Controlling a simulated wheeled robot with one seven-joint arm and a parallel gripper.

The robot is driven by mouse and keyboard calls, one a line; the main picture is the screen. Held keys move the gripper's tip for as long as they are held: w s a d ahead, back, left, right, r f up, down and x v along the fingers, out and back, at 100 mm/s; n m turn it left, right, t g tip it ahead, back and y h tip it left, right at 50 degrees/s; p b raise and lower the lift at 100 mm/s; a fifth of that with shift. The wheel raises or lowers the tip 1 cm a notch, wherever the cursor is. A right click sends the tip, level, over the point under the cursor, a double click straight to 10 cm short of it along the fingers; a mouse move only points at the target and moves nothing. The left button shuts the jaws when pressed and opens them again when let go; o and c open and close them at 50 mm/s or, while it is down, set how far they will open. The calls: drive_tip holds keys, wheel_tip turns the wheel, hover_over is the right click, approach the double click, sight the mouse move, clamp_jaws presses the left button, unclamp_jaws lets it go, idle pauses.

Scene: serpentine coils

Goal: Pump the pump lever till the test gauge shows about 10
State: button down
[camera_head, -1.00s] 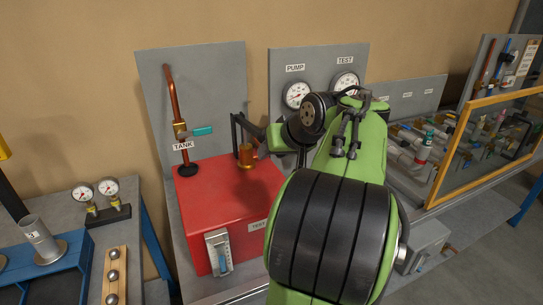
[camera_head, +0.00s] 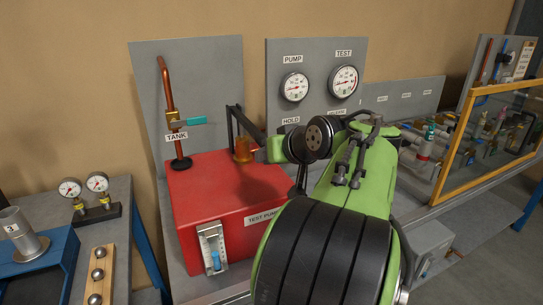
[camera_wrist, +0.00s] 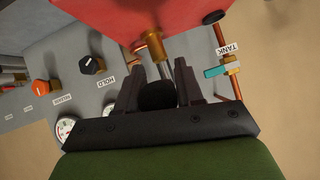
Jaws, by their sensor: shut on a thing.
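The red test pump (camera_head: 225,190) stands on the bench, with a brass fitting (camera_head: 243,150) on top that also shows in the wrist view (camera_wrist: 150,45). In the wrist view my gripper (camera_wrist: 158,78) is shut around the dark grip of the pump lever (camera_wrist: 158,96). A metal rod runs from the grip towards the brass fitting. In the head view my arm hides much of the lever. The TEST gauge (camera_head: 344,81) and the PUMP gauge (camera_head: 295,87) are on the grey panel behind. Both dials are in clear view, but their needles are too small to read surely.
The TANK valve with its teal handle (camera_head: 190,121) sits on a copper pipe left of the pump. In the wrist view a black HOLD knob (camera_wrist: 92,64) and an orange knob (camera_wrist: 40,87) are at left. A yellow-framed screen (camera_head: 490,147) stands at right.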

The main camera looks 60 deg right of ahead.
drive_tip(key=c, duration=0.8)
unclamp_jaws()
drive_tip(key=shift+f, duration=0.4)
drive_tip(key=shift+r, duration=0.1)
drive_tip(key=shift+s, duration=0.1)
drive_tip(key=shift+s+a+r, duration=0.1)
drive_tip(key=shift+s+r, duration=0.15)
drive_tip(key=shift+r, duration=0.05)
drive_tip(key=p+v, duration=0.6)
drive_tip(key=v, duration=0.9)
drive_tip(key=shift+p, duration=0.35)
drive_tip(key=shift+w, duration=0.1)
